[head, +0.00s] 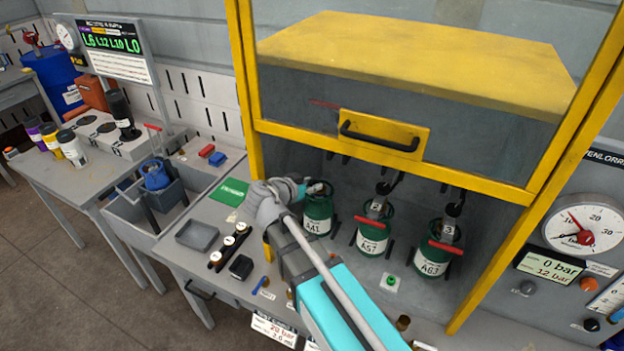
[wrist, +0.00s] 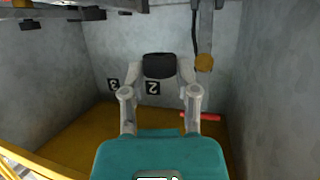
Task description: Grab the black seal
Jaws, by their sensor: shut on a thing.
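My gripper (wrist: 160,68) is shut on a small black piece, which I take to be the black seal (wrist: 160,66). The seal sits between the two grey fingertips in the wrist view, clear of the surfaces behind it. In the head view my gripper (head: 318,188) is at the left side of the yellow-framed cabinet, over the top of the leftmost green cylinder (head: 318,212). The seal cannot be made out there. I cannot tell whether gripper and cylinder touch.
Two more green cylinders (head: 374,228) (head: 438,255) with red bars stand to the right, under hanging hoses. The yellow frame (head: 246,80) and raised glass door surround them. A grey tray (head: 197,234) and a black block (head: 241,266) lie on the bench at left.

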